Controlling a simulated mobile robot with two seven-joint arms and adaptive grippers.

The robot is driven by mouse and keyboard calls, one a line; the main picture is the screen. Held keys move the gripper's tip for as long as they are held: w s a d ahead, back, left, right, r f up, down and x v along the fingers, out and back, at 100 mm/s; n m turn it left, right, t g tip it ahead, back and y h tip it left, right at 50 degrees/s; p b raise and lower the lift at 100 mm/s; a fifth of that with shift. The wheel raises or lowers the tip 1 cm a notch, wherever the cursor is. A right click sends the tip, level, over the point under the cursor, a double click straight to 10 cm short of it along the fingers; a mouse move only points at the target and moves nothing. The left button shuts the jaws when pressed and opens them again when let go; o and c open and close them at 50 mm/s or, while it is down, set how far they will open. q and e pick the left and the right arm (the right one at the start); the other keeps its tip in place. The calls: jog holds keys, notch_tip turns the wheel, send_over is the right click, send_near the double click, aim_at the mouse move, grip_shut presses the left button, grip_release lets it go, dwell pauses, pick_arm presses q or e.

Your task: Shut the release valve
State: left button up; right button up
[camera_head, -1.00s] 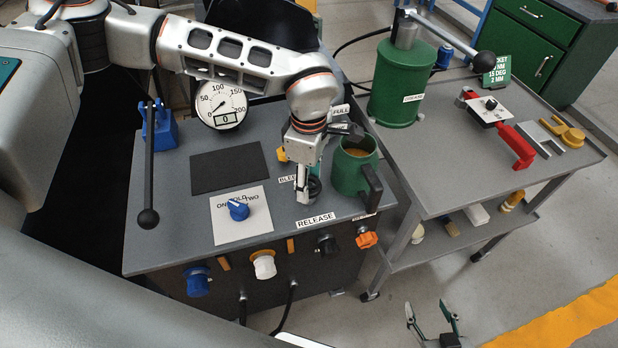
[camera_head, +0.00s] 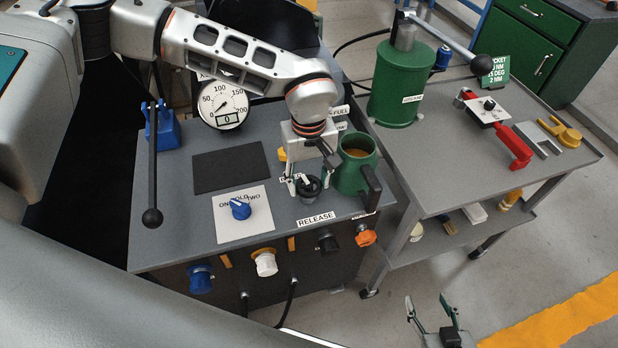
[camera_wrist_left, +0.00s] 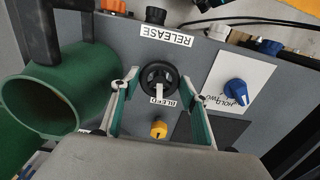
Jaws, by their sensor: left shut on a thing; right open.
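The release valve is a black round handwheel (camera_head: 312,186) with a pale pointer, on the grey bench top behind the RELEASE label (camera_head: 316,218). The wheel also shows in the left wrist view (camera_wrist_left: 155,71), between the RELEASE and BLEED labels. My left gripper (camera_head: 306,187) points down over the valve and is shut on the wheel. In the left wrist view its two fingers (camera_wrist_left: 159,79) stand on either side of the rim. My right gripper (camera_head: 433,308) is open and empty at the bottom of the head view, over the floor.
A green jug (camera_head: 350,177) with a black handle stands close beside the valve on the right. A blue selector knob (camera_head: 240,208) and a gauge (camera_head: 223,104) reading 0 are to the left. A yellow knob (camera_wrist_left: 158,129) is close to the wheel.

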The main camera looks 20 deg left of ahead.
aim_at(309, 185)
pick_arm(q)
jog(key=shift+r+m, duration=0.1)
jog(key=shift+m, duration=1)
jog(key=o, duration=1.1)
notch_tip(309, 185, up, 12)
